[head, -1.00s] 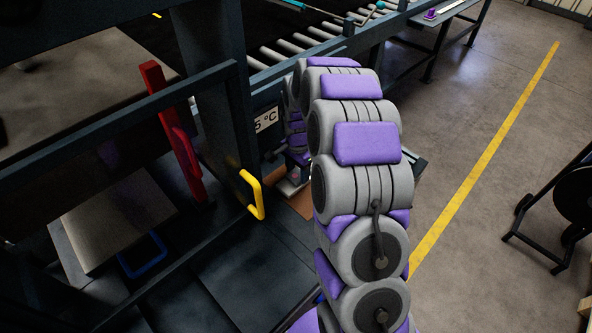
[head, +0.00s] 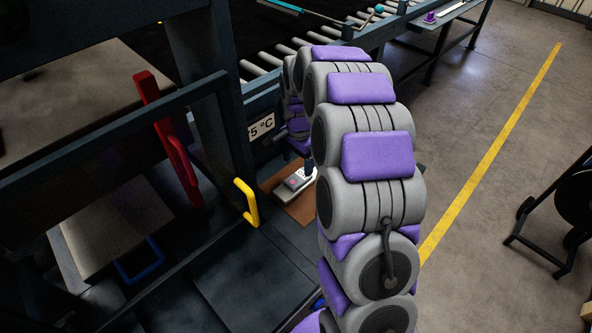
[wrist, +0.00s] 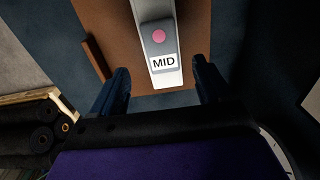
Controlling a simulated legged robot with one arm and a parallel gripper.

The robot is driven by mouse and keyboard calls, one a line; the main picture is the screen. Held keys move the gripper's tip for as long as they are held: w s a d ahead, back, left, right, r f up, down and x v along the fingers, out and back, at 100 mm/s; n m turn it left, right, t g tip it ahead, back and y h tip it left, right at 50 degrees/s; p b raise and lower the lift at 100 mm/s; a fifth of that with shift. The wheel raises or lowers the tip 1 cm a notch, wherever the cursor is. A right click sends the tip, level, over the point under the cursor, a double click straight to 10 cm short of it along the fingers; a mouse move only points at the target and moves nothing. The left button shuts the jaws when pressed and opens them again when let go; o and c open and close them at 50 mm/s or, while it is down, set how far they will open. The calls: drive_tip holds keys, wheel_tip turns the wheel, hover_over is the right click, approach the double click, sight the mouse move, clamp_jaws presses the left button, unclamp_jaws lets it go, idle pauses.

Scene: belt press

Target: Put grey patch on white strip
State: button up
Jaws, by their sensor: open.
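In the wrist view, a grey piece (wrist: 157,38) with a pink dot and a white MID label lies along a paler, narrow strip-like base on a brown board. It also shows in the head view (head: 291,186), partly covered by my arm. I cannot tell which part is the grey patch. My gripper (wrist: 161,78) is open and empty, its dark fingers apart on either side of the labelled end, not visibly touching it. In the head view the fingers are hidden behind my arm. A pale strip (head: 458,8) lies on a side table at the upper right.
The brown board (head: 302,214) lies on the dark deck beside a yellow handle (head: 246,203). A red handle (head: 168,140) and the dark press frame stand to the left. Rollers (head: 290,58) run behind. A small brown bar (wrist: 96,58) lies on the board.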

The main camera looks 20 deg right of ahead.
drive_tip(key=s+a+r+n, duration=0.35)
drive_tip(key=s+r, duration=0.25)
drive_tip(key=s, duration=0.2)
drive_tip(key=s+a+r+n, duration=0.35)
drive_tip(key=s+r, duration=0.25)
drive_tip(key=s, duration=0.3)
drive_tip(key=s+a+n+g, duration=0.1)
drive_tip(key=s+a+n, duration=0.1)
drive_tip(key=s, duration=0.8)
drive_tip(key=s+a+n, duration=0.2)
drive_tip(key=s+n, duration=0.2)
drive_tip(key=s, duration=0.6)
drive_tip(key=shift+s+f+n+g, duration=0.2)
drive_tip(key=shift+s+n+g, duration=0.1)
drive_tip(key=shift+g, duration=0.1)
